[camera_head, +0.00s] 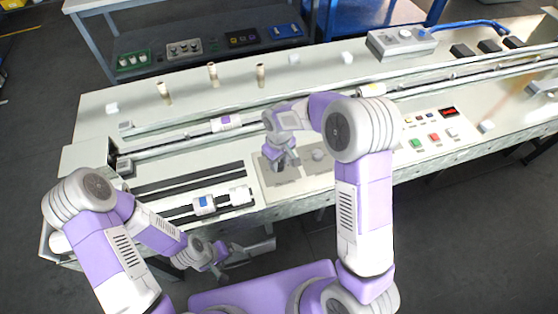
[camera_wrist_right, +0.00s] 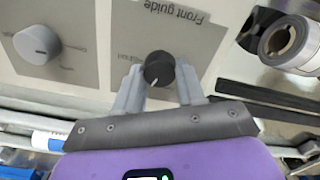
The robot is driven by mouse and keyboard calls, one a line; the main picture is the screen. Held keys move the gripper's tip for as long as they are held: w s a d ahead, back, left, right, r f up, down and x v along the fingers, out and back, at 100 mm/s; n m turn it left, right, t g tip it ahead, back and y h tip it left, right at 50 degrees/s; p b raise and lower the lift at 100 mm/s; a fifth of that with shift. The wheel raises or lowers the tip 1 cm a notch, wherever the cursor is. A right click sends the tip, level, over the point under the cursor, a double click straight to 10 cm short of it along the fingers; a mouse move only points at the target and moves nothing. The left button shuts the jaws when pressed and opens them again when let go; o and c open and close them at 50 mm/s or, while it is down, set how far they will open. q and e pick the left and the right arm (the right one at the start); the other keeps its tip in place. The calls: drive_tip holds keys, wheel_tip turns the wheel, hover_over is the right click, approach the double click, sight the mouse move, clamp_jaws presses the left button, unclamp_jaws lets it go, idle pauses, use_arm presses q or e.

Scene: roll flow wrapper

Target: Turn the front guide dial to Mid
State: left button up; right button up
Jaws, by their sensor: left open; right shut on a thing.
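The front guide dial (camera_wrist_right: 158,68) is a dark round knob on a grey panel (camera_wrist_right: 185,38) whose "Front guide" lettering appears upside down in the right wrist view. Its pale pointer line aims down and slightly left there. Small print beside it is too small to read surely. My right gripper (camera_wrist_right: 158,80) has a finger on each side of the dial and is shut on it. In the head view my right gripper (camera_head: 284,163) is over the panel and hides the dial. My left gripper (camera_head: 228,262) is open and empty, below the machine's front edge.
A second, pale dial (camera_wrist_right: 36,44) sits on the neighbouring panel; it also shows in the head view (camera_head: 318,155). Dark rails (camera_head: 190,180) lie left of the panels. Green and red buttons (camera_head: 433,137) are to the right. Several pegs (camera_head: 213,75) stand behind.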

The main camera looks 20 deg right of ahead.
sight(279, 164)
drive_tip(key=shift+m, duration=0.7)
drive_tip(key=o, duration=1)
drive_tip(key=shift+o, duration=0.2)
wheel_tip(279, 164, up, 8)
drive_tip(key=shift+f+p, duration=0.2)
drive_tip(key=shift+p, duration=0.55)
